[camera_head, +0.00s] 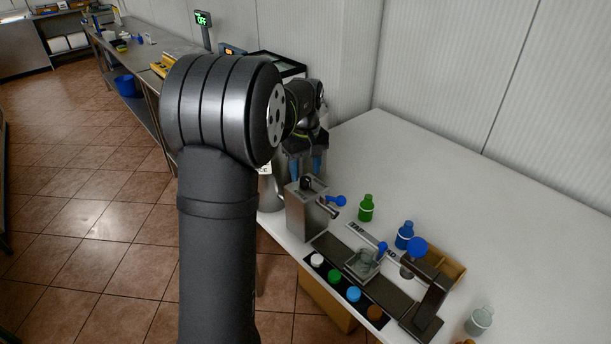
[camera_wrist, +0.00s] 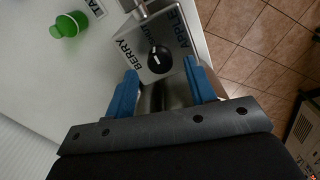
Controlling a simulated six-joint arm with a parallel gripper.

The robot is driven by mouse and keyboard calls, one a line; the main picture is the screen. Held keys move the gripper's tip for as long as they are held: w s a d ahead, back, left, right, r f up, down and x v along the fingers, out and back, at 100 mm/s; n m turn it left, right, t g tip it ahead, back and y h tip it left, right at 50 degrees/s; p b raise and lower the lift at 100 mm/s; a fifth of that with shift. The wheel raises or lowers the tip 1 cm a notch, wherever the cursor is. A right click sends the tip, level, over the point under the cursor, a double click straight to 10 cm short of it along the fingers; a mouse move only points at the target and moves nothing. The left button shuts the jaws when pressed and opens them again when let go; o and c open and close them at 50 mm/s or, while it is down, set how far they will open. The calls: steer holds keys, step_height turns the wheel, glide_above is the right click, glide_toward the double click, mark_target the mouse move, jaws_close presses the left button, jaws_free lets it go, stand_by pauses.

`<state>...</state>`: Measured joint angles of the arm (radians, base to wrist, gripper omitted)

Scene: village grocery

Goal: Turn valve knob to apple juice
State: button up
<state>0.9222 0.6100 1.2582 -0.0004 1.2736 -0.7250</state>
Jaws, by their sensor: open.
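A metal dispenser box (camera_head: 312,212) stands at the left end of the white table, with a black valve knob (camera_head: 306,182) on top. In the wrist view the knob (camera_wrist: 160,59) is round with a white mark. The label BERRY (camera_wrist: 128,55) is on its left and APPLE (camera_wrist: 181,30) at its upper right; a label between them is partly hidden. I cannot tell for certain where the mark points. My gripper (camera_wrist: 161,67) has blue fingers, is open and empty, and points at the knob. In the head view my gripper (camera_head: 306,166) is just above the box.
A row of coloured caps (camera_head: 336,276), a glass jar (camera_head: 361,264) and a dark press (camera_head: 429,289) are in front. The table's back is clear.

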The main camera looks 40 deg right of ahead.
steer(key=shift+f, duration=1.3)
steer(key=c, duration=1)
steer(key=shift+o, duration=0.2)
steer(key=shift+m, duration=0.4)
steer(key=m, duration=0.5)
steer(key=shift+m, duration=0.3)
steer(key=m, duration=0.5)
steer(key=shift+m, duration=0.3)
steer(key=shift+r, duration=0.1)
